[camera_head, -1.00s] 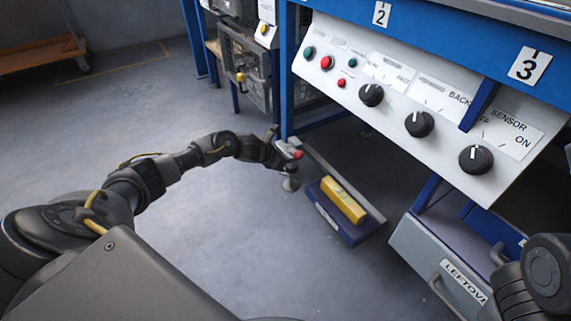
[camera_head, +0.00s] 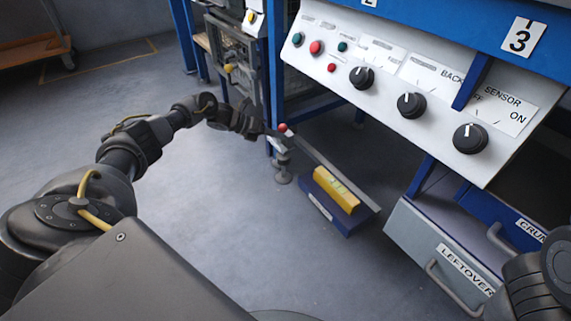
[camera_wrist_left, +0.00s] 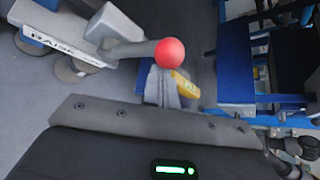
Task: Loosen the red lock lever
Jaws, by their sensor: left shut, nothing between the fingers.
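The red lock lever's ball (camera_head: 283,128) sits at the top of a pale fitting on the leg at the front left of the machine. In the left wrist view the red ball (camera_wrist_left: 170,52) is on the end of a grey arm (camera_wrist_left: 133,51), just ahead of the gripper's body. My left gripper (camera_head: 262,129) is shut and empty, close to the left of the ball; I cannot tell whether it touches it. My right gripper is out of view; only part of my right arm shows at the lower right.
A blue bar with a yellow block (camera_head: 336,190) sticks out low beside the leg's foot (camera_head: 283,178). The white knob panel (camera_head: 425,80) overhangs to the right, with a grey LEFTOVER drawer (camera_head: 445,260) below. A caged machine (camera_head: 235,70) stands behind. The floor in front is clear.

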